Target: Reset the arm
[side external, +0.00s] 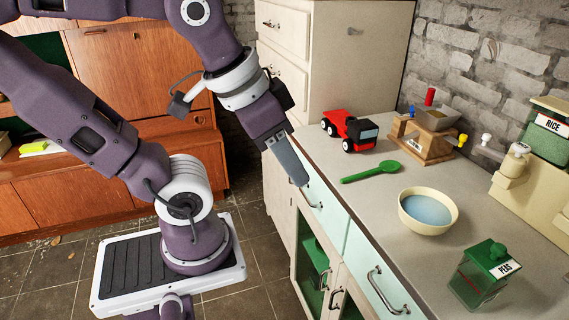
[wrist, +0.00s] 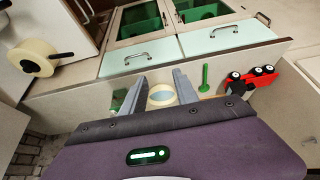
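My gripper (side external: 302,181) hangs at the front edge of the counter, left of the green spoon, with its fingers pointing down. In the wrist view, my gripper (wrist: 159,76) shows two grey fingers spread apart with nothing held between them. The cream bowl with a blue inside (wrist: 162,96) shows through the gap, beyond the fingers. In the side view the fingers overlap, so their gap is hidden there. My arm is bent up and over from its base.
The counter (side external: 385,228) holds a red toy truck (side external: 350,130), a green spoon (side external: 371,172), the bowl (side external: 428,211), a green-lidded PEAS jar (side external: 484,274), a wooden stand (side external: 424,137) and a RICE container (side external: 548,135). Drawers with handles (side external: 386,291) lie below. A tall cream cabinet (side external: 330,55) stands behind.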

